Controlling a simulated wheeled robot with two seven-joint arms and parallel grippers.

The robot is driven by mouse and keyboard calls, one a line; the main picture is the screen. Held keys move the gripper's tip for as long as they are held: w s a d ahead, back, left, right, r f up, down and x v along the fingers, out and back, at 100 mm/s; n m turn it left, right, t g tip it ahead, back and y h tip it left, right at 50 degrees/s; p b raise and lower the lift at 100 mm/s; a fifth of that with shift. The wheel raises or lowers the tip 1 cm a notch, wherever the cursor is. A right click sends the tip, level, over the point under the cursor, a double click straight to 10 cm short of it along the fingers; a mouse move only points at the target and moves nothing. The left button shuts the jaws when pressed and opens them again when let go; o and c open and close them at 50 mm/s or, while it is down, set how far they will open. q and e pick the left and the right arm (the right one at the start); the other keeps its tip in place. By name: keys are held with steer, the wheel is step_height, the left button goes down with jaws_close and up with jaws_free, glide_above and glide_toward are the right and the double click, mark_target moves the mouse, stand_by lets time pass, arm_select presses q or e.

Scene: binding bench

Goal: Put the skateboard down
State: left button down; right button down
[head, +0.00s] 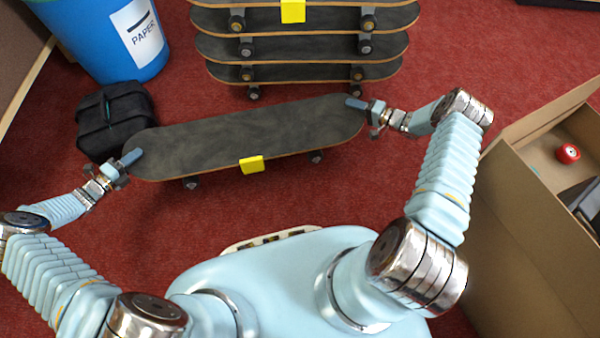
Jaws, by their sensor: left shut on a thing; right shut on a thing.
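A skateboard (250,136) with a dark grey deck, wooden edge and a yellow tag (251,164) spans the middle of the head view, its right end higher in the picture. My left gripper (132,157) is shut on its left end. My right gripper (356,103) is shut on its right end. Two wheels show under the near edge. I cannot tell whether they touch the red carpet. The far-side wheels are hidden by the deck.
Stacked skateboards (300,48) stand just behind the held one. A blue paper bin (105,38) and a black bag (115,120) are at the left. Red carpet (300,195) in front is clear.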

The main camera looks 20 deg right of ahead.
arm_select(q)
steer(key=shift+a, duration=0.15)
arm_select(e)
steer(key=shift+d, duration=0.15)
